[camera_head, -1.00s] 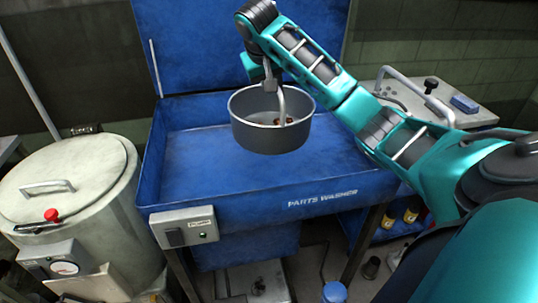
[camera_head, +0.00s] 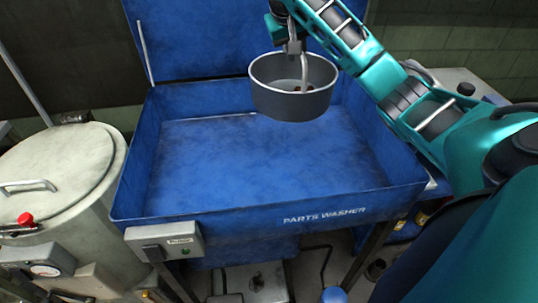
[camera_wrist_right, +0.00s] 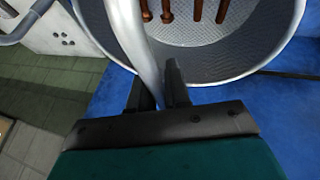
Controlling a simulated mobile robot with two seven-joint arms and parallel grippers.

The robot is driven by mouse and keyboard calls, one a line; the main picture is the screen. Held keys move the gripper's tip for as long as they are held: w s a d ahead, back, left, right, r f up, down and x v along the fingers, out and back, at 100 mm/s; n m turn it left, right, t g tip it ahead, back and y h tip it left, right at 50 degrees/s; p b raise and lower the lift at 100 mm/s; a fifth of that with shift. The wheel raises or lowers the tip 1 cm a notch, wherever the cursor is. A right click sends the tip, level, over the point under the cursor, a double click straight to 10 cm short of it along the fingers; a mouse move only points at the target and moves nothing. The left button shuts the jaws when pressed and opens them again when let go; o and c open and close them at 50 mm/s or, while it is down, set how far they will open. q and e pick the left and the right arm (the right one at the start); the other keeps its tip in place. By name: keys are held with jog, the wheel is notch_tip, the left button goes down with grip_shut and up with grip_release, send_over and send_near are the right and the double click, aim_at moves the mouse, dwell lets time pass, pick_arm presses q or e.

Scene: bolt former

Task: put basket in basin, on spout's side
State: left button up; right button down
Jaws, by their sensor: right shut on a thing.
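The basket (camera_head: 290,103) is a round grey metal pan with a curved handle (camera_head: 305,68). In the head view it hangs roughly upright in front of the back right part of the blue basin (camera_head: 230,165) marked "PARTS WASHER", apparently above its floor. My right gripper (camera_head: 294,47) is shut on the handle; the right wrist view shows the fingers (camera_wrist_right: 160,88) around it. Several copper-coloured bolts (camera_wrist_right: 167,10) lie in the basket. I cannot make out a spout; the basket and my arm cover part of the basin's back right. My left gripper is not in view.
The raised blue lid (camera_head: 200,40) stands behind the basin, with a thin rod (camera_head: 145,50) at its left. A pale drum (camera_head: 55,165) stands left. A control box (camera_head: 167,241) is on the basin's front. The basin's left and middle are empty.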

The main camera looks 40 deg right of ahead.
notch_tip(320, 180, down, 20)
jog(key=b, duration=0.2)
jog(key=shift+w+d, duration=0.15)
jog(key=shift+d, duration=0.1)
jog(key=shift+r, duration=0.1)
jog(key=c, duration=1.5)
grip_release()
jog(key=o, duration=0.4)
